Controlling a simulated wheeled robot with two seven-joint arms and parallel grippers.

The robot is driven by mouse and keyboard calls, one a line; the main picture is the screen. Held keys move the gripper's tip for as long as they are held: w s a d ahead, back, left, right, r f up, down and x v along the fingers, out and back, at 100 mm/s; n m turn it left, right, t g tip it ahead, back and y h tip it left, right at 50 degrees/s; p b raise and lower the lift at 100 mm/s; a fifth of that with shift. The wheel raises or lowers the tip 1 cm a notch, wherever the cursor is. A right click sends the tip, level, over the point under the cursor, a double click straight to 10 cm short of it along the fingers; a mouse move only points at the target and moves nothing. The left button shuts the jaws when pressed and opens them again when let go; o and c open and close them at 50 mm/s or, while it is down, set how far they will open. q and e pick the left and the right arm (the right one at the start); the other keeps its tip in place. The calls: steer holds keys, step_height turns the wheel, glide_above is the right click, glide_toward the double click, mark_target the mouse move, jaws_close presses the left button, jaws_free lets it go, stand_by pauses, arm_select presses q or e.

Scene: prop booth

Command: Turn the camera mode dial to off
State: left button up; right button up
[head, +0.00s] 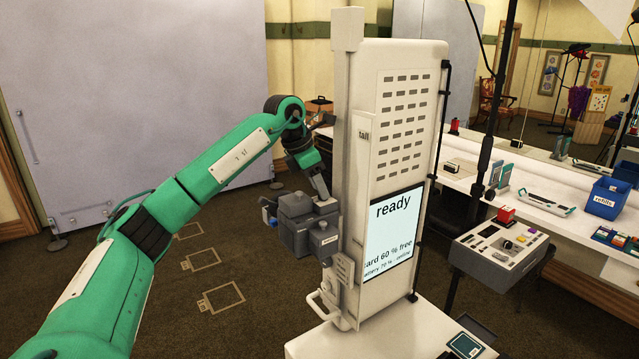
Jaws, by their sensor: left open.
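A dark grey boxy camera (303,228) is mounted on the left side of a tall white cabinet (398,150). I cannot make out its mode dial or the dial's setting; the dial is too small or hidden. My left gripper (322,193) comes down from above at the camera's upper right, close to the cabinet's edge. It is open. I cannot tell whether its fingertips touch the camera or stand just above it. My right gripper is not in view.
The cabinet's screen (395,237) reads "ready". A control console (500,248) stands to the right. Behind it, a white counter (545,178) holds a blue "refills" bin (608,198). A grey panel (150,90) stands at the left, with open carpet before it.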

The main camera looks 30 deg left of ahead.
arm_select(q)
steer(key=shift+w+d+f, duration=0.15)
steer(key=shift+w+f, duration=0.05)
steer(key=shift+f, duration=0.4)
jaws_close()
steer(key=shift+s+n, duration=0.1)
steer(key=shift+n, duration=0.3)
steer(key=n+y+b, duration=0.1)
steer(key=n, duration=0.1)
steer(key=n+t+y, duration=0.1)
steer(key=n, duration=0.1)
steer(key=shift+d+n+b, duration=0.2)
steer(key=shift+n+b, duration=0.1)
steer(key=shift+b, duration=0.05)
steer(key=n+y+b, duration=0.1)
steer(key=n, duration=0.2)
steer(key=shift+d, duration=0.2)
steer(key=shift+n+y+b, duration=0.35)
steer(key=shift+n+y, duration=0.45)
steer(key=shift+n, duration=0.9)
steer(key=shift+r, duration=0.1)
